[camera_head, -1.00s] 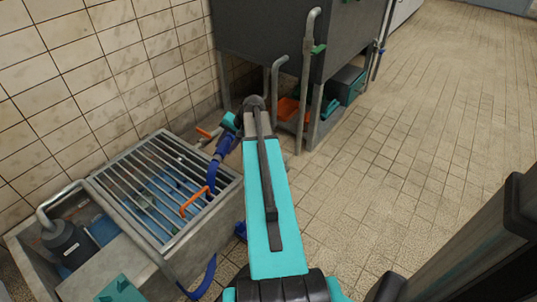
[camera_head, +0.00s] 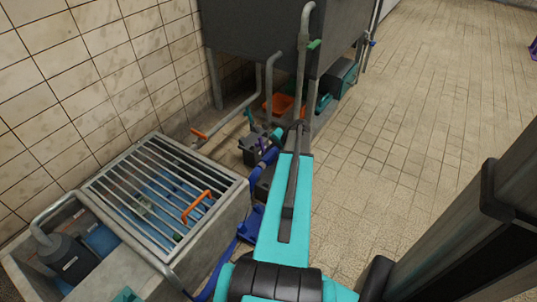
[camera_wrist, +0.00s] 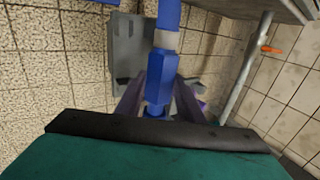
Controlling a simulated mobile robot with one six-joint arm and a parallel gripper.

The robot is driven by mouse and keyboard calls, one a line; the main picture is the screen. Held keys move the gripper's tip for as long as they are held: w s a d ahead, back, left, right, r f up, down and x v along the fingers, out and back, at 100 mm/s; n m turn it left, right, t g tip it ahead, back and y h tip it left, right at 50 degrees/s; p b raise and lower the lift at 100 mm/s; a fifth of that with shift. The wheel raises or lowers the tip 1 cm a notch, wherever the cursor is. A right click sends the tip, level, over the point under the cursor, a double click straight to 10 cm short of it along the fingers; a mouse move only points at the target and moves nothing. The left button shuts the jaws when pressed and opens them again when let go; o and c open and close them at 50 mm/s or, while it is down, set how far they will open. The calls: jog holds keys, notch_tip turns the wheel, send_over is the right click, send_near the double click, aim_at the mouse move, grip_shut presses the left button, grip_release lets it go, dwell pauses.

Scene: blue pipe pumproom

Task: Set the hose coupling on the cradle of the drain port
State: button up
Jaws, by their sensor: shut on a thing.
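The blue hose coupling (camera_wrist: 160,85) stands between the two dark fingers of my gripper (camera_wrist: 160,102) in the wrist view, with a pale collar and blue hose beyond it. My gripper is shut on it. In the head view the coupling and hose (camera_head: 264,165) show at the left of my teal arm's far end, and the hose drops toward the floor beside the grated basin. My gripper is mostly hidden there by the arm. A grey block-like fixture (camera_head: 250,153) stands just left of the arm's end; I cannot tell whether it is the drain port's cradle.
The grated basin (camera_head: 125,170) with an orange handle (camera_head: 197,207) stands at the left. A pipe with an orange valve lever (camera_head: 199,134) runs along the wall. A dark tank (camera_head: 265,40) on legs stands behind, with an orange bin (camera_head: 284,107) below.

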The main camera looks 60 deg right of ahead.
aim_at(273, 159)
jog(key=shift+w+f, duration=0.1)
dwell(0.3)
jog(key=shift+f+b, duration=1.65)
jog(key=shift+f, duration=0.3)
jog(key=shift+f+b, duration=0.6)
jog(key=shift+f, duration=1.55)
jog(key=o, duration=1.3)
jog(key=shift+o, duration=0.2)
